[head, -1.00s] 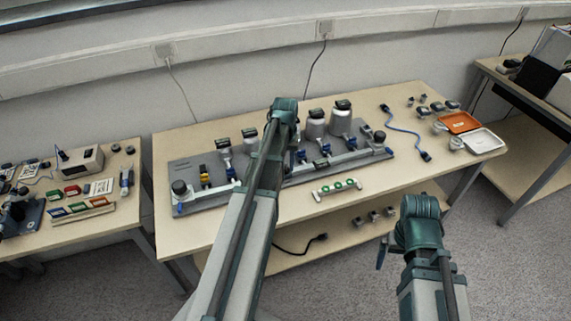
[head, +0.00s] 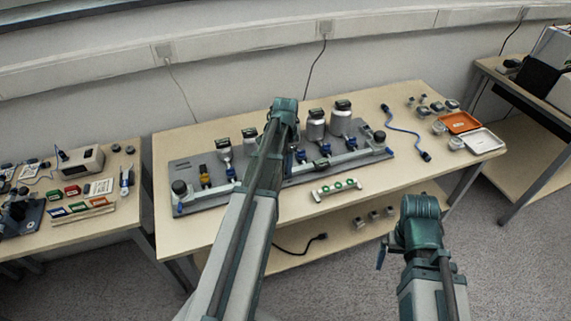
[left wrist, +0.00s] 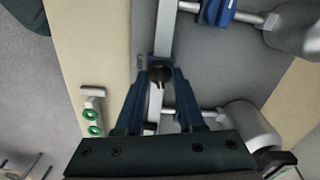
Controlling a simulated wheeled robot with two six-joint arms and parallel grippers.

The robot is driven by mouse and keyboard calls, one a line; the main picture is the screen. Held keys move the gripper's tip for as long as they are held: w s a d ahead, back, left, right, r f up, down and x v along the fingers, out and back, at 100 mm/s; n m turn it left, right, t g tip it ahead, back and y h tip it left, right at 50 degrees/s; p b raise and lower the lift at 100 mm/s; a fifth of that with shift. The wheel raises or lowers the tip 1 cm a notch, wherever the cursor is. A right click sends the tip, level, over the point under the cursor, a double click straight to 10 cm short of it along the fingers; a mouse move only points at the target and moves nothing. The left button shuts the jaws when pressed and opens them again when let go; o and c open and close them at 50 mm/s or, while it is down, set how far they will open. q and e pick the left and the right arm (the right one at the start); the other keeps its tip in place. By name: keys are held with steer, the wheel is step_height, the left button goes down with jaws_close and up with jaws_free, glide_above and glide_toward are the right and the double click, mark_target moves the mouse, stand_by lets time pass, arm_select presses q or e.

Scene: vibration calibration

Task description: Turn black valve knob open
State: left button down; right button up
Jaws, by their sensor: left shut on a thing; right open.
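The black valve knob (left wrist: 160,72) is a small dark round knob on the light metal pipe (left wrist: 164,38) in the left wrist view. My left gripper (left wrist: 157,80) has one finger on each side of it and is shut on it. In the head view my left arm covers this part of the rig, so knob and fingertips are hidden there. The grey rig plate (head: 215,161) carries pipes, blue fittings, a yellow valve (head: 204,173) and several silver canisters with dark tops. My right gripper (head: 381,256) is at the lower right, in front of the table and away from the rig, open.
A white strip with green round parts (head: 336,189) lies in front of the rig plate. A blue cable (head: 404,130), an orange tray (head: 458,122) and a white tray (head: 482,141) are on the table's right. Side tables stand left and right.

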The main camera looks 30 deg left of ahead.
arm_select(q)
steer(key=shift+m, duration=1.1)
steer(key=c, duration=0.5)
jaws_free()
steer(key=shift+r, duration=0.1)
step_height(320, 180, up, 14)
steer(key=p, duration=1.4)
steer(key=shift+f, duration=0.2)
steer(key=shift+f, duration=0.1)
step_height(320, 180, down, 13)
steer(key=b, duration=1.3)
steer(key=shift+f+b, duration=0.1)
steer(key=shift+b, duration=0.2)
